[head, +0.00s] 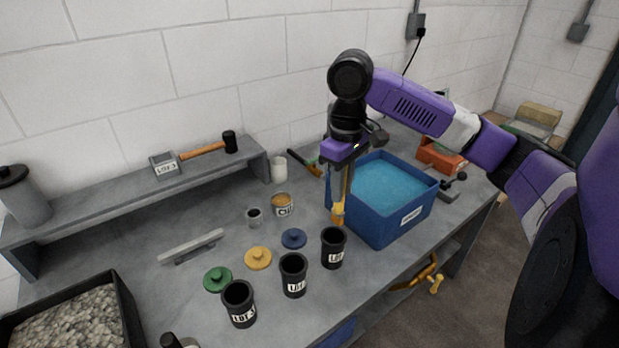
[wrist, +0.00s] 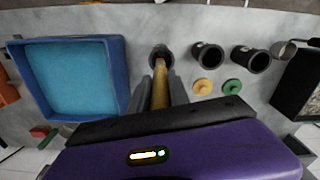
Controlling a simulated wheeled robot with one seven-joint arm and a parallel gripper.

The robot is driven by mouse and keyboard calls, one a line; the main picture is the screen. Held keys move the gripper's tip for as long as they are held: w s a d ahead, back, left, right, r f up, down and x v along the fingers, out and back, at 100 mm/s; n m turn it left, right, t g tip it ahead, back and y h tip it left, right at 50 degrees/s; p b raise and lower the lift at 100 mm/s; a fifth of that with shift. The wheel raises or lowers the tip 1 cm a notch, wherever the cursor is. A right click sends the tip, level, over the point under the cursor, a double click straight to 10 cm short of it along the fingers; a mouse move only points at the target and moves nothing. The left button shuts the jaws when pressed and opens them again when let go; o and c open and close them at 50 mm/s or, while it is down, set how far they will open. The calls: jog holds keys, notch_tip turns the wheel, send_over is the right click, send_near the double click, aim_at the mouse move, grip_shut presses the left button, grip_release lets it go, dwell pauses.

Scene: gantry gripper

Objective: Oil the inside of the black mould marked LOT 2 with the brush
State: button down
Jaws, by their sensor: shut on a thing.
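Three black cup-shaped moulds stand in a row near the table's front edge: a left one (head: 239,305) whose label looks like LOT 3, a middle one (head: 293,276) and a right one (head: 333,248). The digits on the middle and right labels are too small to read. My gripper (head: 341,190) is shut on the yellow-handled brush (head: 338,212), which points down just behind or above the right mould. In the wrist view the brush (wrist: 160,90) lines up with that mould's mouth (wrist: 161,57). I cannot tell whether its tip is inside; the bristles are hidden.
A blue tub (head: 408,217) of blue material stands close right of the brush. A labelled tin (head: 283,206) with amber contents, a small grey cup (head: 254,217) and green (head: 217,279), yellow (head: 258,258) and blue (head: 294,238) lids lie left. A gravel tray (head: 118,290) is front left.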

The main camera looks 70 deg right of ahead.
aim_at(338, 217)
jog(key=shift+w+f, duration=0.1)
jog(key=shift+w, duration=0.25)
notch_tip(338, 217, down, 4)
jog(key=b, duration=0.4)
jog(key=shift+f+b, duration=1.5)
jog(key=shift+f, duration=1.15)
jog(key=shift+w+a+f+b, duration=0.15)
jog(key=shift+f+b, duration=0.55)
jog(key=shift+f, duration=0.8)
jog(key=shift+r, duration=0.15)
jog(key=shift+s+r+p, duration=0.2)
jog(key=shift+r+p, duration=0.5)
jog(key=shift+p, duration=0.05)
jog(key=shift+s+r+p, duration=0.15)
jog(key=shift+r+p, duration=0.55)
